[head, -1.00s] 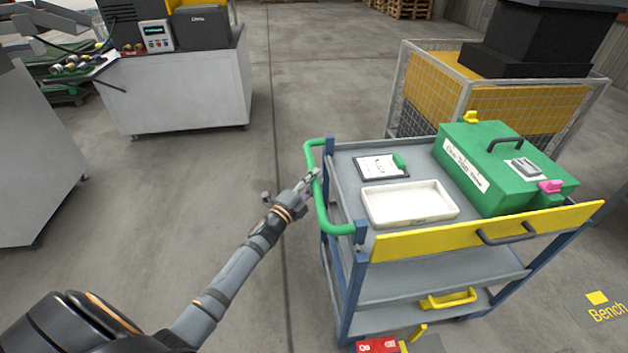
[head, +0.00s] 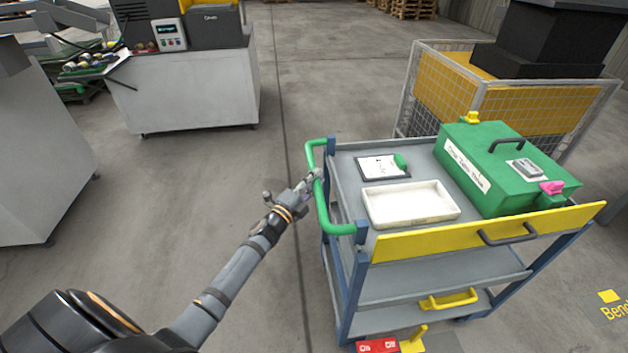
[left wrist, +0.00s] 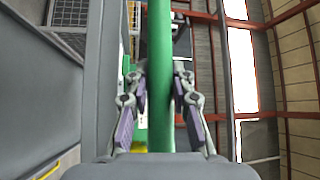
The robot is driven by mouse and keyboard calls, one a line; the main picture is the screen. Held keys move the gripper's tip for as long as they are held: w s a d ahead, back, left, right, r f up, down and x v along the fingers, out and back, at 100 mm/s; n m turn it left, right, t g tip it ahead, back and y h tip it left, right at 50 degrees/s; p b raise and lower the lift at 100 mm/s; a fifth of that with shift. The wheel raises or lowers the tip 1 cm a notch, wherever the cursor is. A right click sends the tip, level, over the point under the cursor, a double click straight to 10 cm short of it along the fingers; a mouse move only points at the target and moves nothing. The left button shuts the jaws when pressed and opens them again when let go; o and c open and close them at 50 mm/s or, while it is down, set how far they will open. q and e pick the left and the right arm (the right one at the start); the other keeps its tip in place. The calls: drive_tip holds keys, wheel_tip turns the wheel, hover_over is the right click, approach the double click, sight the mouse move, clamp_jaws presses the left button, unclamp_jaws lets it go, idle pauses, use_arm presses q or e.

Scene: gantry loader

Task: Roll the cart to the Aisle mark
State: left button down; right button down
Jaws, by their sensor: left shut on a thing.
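The cart (head: 450,278) is a grey shelf trolley with blue posts, a yellow front panel and a green push handle (head: 318,190) on its left end. My left gripper (head: 314,180) is shut on the green handle. In the left wrist view the handle (left wrist: 160,60) runs upright between the two fingers of my left gripper (left wrist: 160,100). A yellow Bench floor mark (head: 610,300) shows at the right edge, cut off. No Aisle mark can be made out. My right gripper is not in view.
On the cart's top are a green box (head: 480,190), a white tray (head: 410,206) and a clipboard (head: 380,167). A yellow mesh cage (head: 520,105) stands close behind the cart. A grey machine cabinet (head: 190,95) stands back left. The floor between is clear.

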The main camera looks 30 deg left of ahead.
use_arm(q)
drive_tip(key=c, duration=1.1)
unclamp_jaws()
drive_tip(key=shift+f, duration=0.1)
drive_tip(key=v, duration=1.2)
